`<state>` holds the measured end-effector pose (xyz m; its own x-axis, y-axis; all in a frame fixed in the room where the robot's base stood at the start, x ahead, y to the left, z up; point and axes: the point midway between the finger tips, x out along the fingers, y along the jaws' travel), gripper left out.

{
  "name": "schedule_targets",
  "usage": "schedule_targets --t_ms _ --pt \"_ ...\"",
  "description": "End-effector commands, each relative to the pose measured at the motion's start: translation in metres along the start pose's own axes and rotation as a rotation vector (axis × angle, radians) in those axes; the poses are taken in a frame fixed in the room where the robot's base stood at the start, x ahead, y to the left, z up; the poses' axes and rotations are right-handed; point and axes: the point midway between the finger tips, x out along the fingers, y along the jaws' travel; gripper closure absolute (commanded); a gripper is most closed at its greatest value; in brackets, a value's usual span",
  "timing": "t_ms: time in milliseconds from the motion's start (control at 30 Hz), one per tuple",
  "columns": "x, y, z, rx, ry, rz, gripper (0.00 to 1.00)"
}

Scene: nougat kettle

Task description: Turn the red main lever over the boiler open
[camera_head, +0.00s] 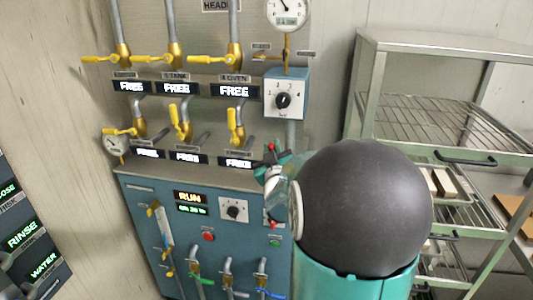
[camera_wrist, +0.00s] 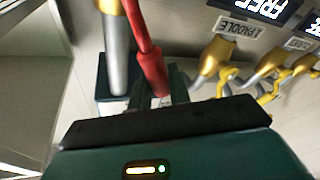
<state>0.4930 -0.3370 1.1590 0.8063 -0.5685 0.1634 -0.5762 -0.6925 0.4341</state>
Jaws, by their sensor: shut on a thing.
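The red lever (camera_wrist: 147,52) runs down from the top of the wrist view, and its lower end is between the fingers of my gripper (camera_wrist: 160,90). My gripper is shut on it. In the head view my gripper (camera_head: 275,166) is at the right edge of the panel, above the blue cabinet (camera_head: 150,215). Only small red bits (camera_head: 271,147) of the lever show there. My dark round arm joint and teal link hide most of the lever and the panel's right side.
Yellow-handled valves (camera_head: 176,58) and FREE displays (camera_head: 176,88) line the panel to the left. A dial box (camera_head: 285,95) and gauge (camera_head: 288,12) sit above my gripper. A metal rack (camera_head: 440,45) stands to the right. A dark RINSE panel (camera_head: 25,235) is at lower left.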

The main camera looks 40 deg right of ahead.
Motion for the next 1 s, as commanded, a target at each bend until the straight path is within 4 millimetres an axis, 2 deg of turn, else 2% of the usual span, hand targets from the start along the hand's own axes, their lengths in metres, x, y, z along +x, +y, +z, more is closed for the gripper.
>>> schedule_targets --t_ms 200,500,1000 --pt "-0.003 0.020 0.001 0.182 0.038 0.057 1.00" --pt "-0.007 0.037 0.005 0.365 0.075 0.110 1.00" --pt "-0.009 0.045 0.009 0.449 0.091 0.135 1.00"
